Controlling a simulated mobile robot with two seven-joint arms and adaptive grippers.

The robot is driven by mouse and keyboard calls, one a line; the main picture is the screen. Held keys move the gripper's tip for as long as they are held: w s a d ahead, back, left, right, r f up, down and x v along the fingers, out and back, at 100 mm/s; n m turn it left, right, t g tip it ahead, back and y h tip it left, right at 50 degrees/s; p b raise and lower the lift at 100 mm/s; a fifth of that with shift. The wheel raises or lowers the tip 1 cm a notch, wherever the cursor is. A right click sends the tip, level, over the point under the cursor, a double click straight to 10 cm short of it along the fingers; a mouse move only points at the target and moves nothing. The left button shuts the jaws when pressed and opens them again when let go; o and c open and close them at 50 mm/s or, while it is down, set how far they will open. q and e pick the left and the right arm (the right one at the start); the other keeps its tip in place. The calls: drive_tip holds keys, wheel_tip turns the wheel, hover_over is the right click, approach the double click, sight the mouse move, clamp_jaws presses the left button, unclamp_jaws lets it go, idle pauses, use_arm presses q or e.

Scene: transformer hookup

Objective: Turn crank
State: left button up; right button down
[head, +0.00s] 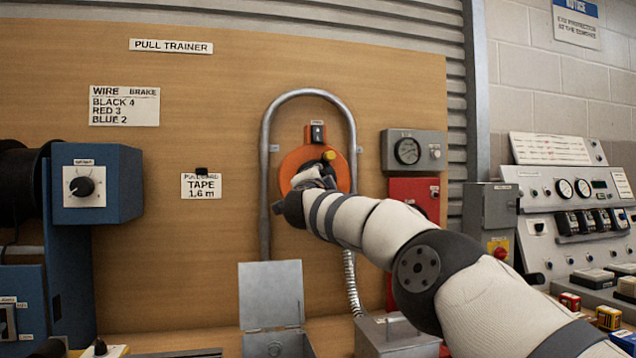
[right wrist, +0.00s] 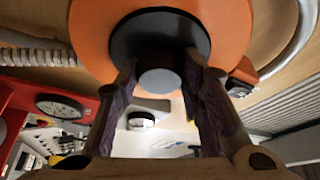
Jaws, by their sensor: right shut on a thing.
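The orange round reel or wheel (head: 290,165) of the crank is mounted on the wooden board inside a bent grey pipe. A yellow knob (head: 328,155) shows near its upper right edge. My right gripper (head: 312,180) is in front of the wheel and hides its middle. In the right wrist view the orange disc (right wrist: 90,30) carries a black hub (right wrist: 160,30) with a grey round end (right wrist: 160,82). The fingers of my right gripper (right wrist: 160,74) are on either side of this grey end, shut on the crank. My left gripper is not in view.
The grey pipe (head: 267,170) arches around the wheel. A grey gauge box (head: 425,160) and a red box (head: 402,188) are at its right. An open grey box (head: 270,290) stands below. A blue unit (head: 120,182) is at left, and a control console (head: 540,190) at right.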

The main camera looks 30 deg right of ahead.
drive_tip(key=shift+s+d+r, duration=0.1)
drive_tip(key=shift+s+r, duration=0.1)
drive_tip(key=shift+r, duration=0.35)
drive_tip(key=c, duration=1.2)
unclamp_jaws()
drive_tip(key=shift+w, duration=0.1)
drive_tip(key=shift+o, duration=0.6)
drive_tip(key=shift+w+f, duration=0.2)
drive_tip(key=shift+f, duration=0.1)
drive_tip(key=shift+f, duration=0.1)
drive_tip(key=v, duration=1.2)
drive_tip(key=shift+s, duration=0.1)
